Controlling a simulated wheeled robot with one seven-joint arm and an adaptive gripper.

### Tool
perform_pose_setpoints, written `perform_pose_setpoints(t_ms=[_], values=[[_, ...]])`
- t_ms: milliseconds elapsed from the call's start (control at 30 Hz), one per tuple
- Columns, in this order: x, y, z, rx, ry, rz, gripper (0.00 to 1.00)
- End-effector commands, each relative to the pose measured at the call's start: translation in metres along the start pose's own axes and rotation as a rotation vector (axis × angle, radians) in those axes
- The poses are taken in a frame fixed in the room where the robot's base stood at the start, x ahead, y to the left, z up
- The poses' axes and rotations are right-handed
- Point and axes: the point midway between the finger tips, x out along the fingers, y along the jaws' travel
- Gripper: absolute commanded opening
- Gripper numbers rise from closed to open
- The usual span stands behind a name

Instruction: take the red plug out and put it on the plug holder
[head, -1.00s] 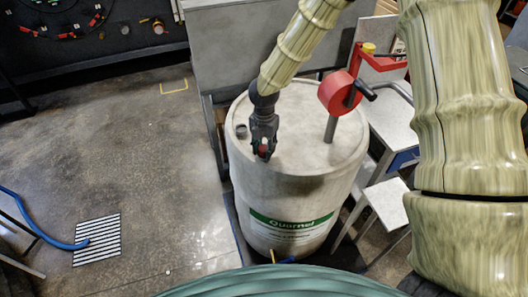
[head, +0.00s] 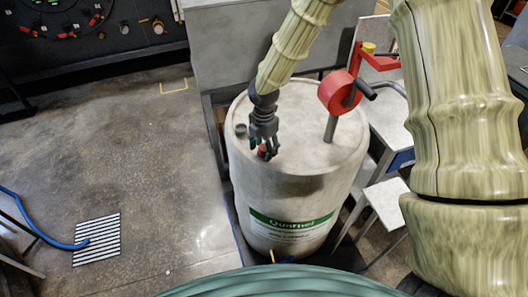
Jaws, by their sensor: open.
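The red plug (head: 262,151) is small and sits at the front left of the white drum's top (head: 305,150). My gripper (head: 263,148) points down over the plug, with its dark fingers spread on either side of it. The fingers partly hide the plug, and I cannot tell whether they touch it or how far it stands out of the drum. I cannot clearly identify the plug holder in this view.
A dark round fitting (head: 241,131) is left of my gripper on the drum top. A red hand-crank pump (head: 337,92) on a grey pipe rises at the right. A red bracket (head: 376,61) stands behind it. The floor at left is mostly clear.

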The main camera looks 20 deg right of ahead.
Motion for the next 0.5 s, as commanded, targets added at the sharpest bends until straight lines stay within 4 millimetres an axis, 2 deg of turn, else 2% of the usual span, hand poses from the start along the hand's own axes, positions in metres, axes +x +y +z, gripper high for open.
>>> perform_pose_setpoints(t_ms=[100,333,500], values=[[0.0005,-0.0006,-0.0001,0.114,-0.001,-0.002,0.54],[0.0004,-0.0004,-0.0005,0.229,-0.001,-0.001,0.54],[0.0003,-0.0006,0.0003,0.447,-0.002,-0.001,0.54]])
